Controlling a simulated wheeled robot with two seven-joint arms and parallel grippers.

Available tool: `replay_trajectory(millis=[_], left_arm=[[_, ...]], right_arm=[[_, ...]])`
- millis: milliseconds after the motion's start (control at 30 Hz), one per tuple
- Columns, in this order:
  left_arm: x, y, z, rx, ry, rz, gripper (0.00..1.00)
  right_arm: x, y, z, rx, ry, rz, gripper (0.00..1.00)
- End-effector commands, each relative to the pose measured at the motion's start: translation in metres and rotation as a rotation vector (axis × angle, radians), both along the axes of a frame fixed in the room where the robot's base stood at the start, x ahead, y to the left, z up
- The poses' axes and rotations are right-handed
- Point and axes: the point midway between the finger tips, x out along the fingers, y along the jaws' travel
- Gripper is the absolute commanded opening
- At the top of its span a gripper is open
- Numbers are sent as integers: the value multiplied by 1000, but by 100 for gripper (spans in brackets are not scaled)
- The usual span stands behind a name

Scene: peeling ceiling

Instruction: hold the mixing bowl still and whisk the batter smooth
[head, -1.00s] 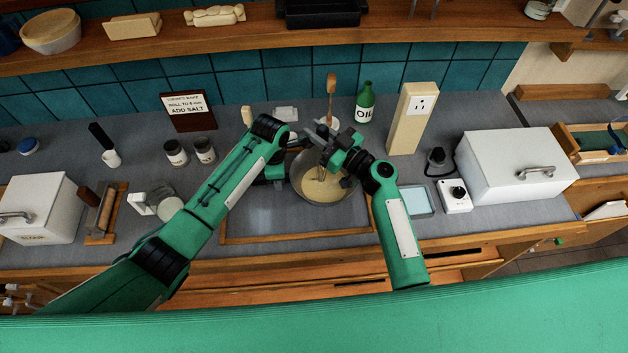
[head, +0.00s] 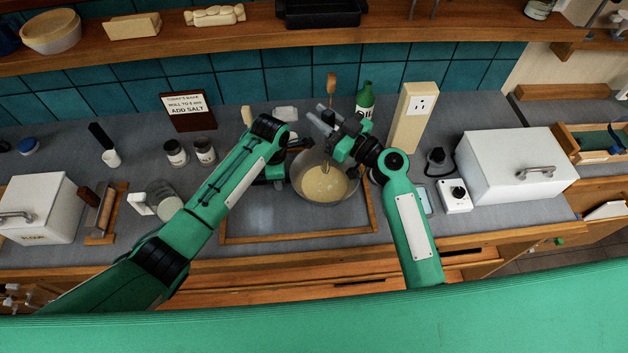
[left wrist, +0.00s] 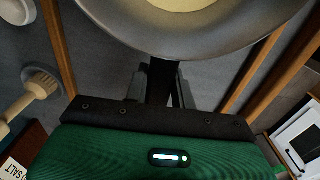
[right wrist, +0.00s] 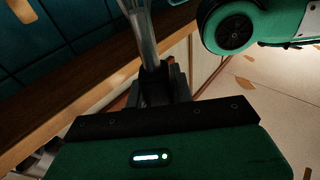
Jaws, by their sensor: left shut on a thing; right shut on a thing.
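The metal mixing bowl (head: 304,162) stands on the counter with pale yellow batter (head: 322,188) in it. The bowl's grey rim and some batter also show in the left wrist view (left wrist: 165,45). My left gripper (head: 279,171) is shut on the bowl's rim at its left side; its fingers show in the left wrist view (left wrist: 158,78). My right gripper (head: 335,140) is above the back of the bowl, shut on the whisk (head: 326,163). The whisk's wires reach down to the batter, and it also shows in the right wrist view (right wrist: 143,30). Batter smoothness is too small to tell.
A green oil bottle (head: 365,101) and a beige socket post (head: 410,122) stand close behind and right of the bowl. A white box (head: 510,175) is farther right. A glass jug (head: 163,197) and jars (head: 205,152) stand left. The wood-edged board (head: 250,213) is bare left of the bowl.

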Motion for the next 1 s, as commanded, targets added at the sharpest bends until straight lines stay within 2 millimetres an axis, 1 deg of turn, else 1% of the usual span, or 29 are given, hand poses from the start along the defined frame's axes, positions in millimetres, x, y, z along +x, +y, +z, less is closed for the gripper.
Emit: replay_trajectory(millis=[533, 633, 800, 900, 1000], left_arm=[[0, 0, 1, 0, -1, 0, 0], [0, 0, 1, 0, -1, 0, 0], [0, 0, 0, 0, -1, 0, 0], [0, 0, 0, 0, -1, 0, 0], [0, 0, 0, 0, -1, 0, 0]], right_arm=[[0, 0, 2, 0, -1, 0, 0], [0, 0, 12, -4, -4, 1, 0], [0, 0, 37, -2, -5, 0, 0], [0, 0, 46, -1, -3, 1, 0], [0, 0, 50, -1, -1, 1, 0]])
